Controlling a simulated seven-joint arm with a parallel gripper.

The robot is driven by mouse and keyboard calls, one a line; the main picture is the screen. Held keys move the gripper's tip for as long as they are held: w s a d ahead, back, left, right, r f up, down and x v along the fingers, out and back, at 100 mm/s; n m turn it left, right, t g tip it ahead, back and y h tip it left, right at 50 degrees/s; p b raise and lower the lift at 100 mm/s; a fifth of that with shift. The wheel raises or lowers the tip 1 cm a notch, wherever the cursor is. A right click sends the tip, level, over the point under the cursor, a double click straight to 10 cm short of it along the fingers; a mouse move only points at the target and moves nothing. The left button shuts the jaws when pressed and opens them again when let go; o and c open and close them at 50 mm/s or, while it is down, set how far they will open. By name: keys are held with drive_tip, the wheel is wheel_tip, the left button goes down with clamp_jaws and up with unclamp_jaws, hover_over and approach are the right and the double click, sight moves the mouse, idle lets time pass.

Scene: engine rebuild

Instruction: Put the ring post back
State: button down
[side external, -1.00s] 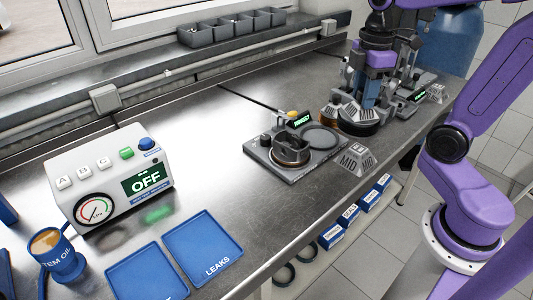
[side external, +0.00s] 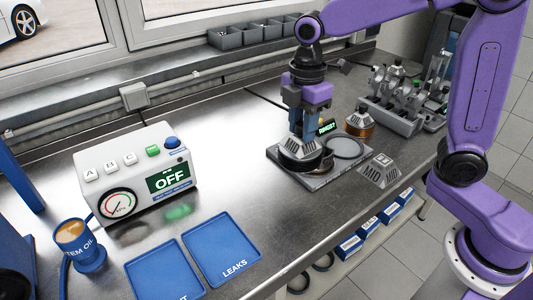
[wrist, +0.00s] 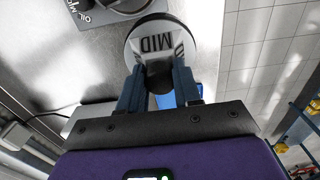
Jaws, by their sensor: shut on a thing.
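The ring post (side external: 291,146) is a grey wedge-sided block marked MID on a dark round base. In the wrist view, the post (wrist: 158,44) is between my two fingers (wrist: 158,76), with the plate's edge at upper left. A grey MID stand (side external: 379,171) is at the plate's right. An OIL post (side external: 358,124) with an orange-brown base is behind.
A grey fixture with metal parts (side external: 405,97) stands at the back right. A white OFF box (side external: 125,170), an oil cup (side external: 78,246) and blue trays (side external: 222,249) are at left. The bench between box and plate is clear.

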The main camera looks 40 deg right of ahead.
drive_tip(key=w, duration=0.1)
drive_tip(key=w+a+f, duration=0.1)
drive_tip(key=w, duration=0.1)
drive_tip(key=w+f, duration=0.1)
drive_tip(key=shift+w+a, duration=0.2)
drive_tip(key=w+a+f, duration=0.1)
drive_tip(key=w+f, duration=0.3)
drive_tip(key=f, duration=0.4)
drive_tip(key=shift+w+a+f, duration=0.15)
drive_tip(key=shift+a+f, duration=0.1)
drive_tip(key=shift+f, duration=0.15)
drive_tip(key=shift+f, duration=0.15)
drive_tip(key=c, duration=0.8)
unclamp_jaws()
wheel_tip(320, 180, up, 12)
drive_tip(key=shift+r, duration=0.15)
